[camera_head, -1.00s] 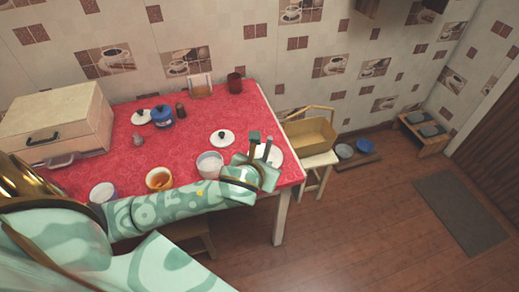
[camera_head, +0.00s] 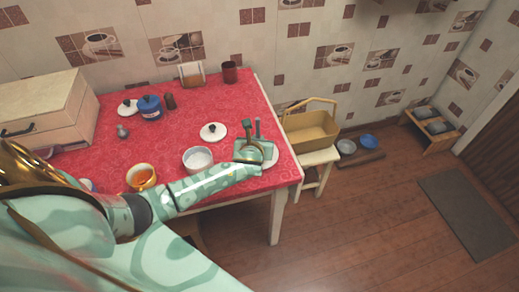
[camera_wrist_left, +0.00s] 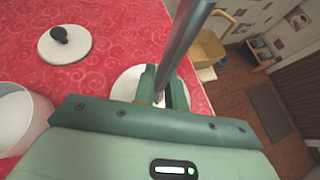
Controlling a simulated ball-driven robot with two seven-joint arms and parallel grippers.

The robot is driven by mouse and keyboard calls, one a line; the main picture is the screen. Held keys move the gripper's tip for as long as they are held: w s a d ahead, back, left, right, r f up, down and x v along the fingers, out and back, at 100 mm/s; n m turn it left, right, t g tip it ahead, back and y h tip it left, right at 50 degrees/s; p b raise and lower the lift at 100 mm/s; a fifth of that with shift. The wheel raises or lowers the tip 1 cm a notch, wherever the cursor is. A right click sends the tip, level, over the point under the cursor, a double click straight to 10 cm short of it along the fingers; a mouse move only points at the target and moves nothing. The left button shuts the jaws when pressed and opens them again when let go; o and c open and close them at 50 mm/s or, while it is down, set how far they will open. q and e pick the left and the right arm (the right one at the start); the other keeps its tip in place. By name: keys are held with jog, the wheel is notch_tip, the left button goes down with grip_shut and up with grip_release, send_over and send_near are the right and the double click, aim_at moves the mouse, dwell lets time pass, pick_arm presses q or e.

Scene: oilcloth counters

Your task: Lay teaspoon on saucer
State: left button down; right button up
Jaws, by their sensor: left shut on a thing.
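My left gripper (camera_head: 251,128) is over the right end of the red table, at the saucer. It is shut on the teaspoon (camera_wrist_left: 184,42), whose grey metal length rises from between the jaws in the left wrist view. The spoon's lower end is hidden by the gripper. The white saucer (camera_head: 271,154) lies on the table, partly covered by my gripper; its rim also shows in the left wrist view (camera_wrist_left: 124,86). I cannot tell whether the spoon touches the saucer. My right gripper is not in view.
A white bowl (camera_head: 198,159) and a white lid with a dark knob (camera_head: 213,132) are left of the gripper. An orange-filled cup (camera_head: 141,177) and a blue pot (camera_head: 150,108) are farther left. A basket (camera_head: 311,130) on a stool stands beyond the table's right edge.

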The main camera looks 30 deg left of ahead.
pick_arm(q)
jog(key=shift+w+a+f, duration=0.1)
jog(key=shift+w+f, duration=0.15)
jog(key=shift+f, duration=0.05)
notch_tip(320, 180, down, 4)
jog(key=b, duration=0.2)
jog(key=shift+w+r+b, duration=0.1)
jog(key=shift+w+b, duration=0.05)
jog(key=shift+b, duration=0.15)
jog(key=shift+r, duration=0.2)
jog(key=shift+f, duration=0.15)
jog(key=c, duration=1.5)
grip_release()
jog(key=shift+o, duration=0.2)
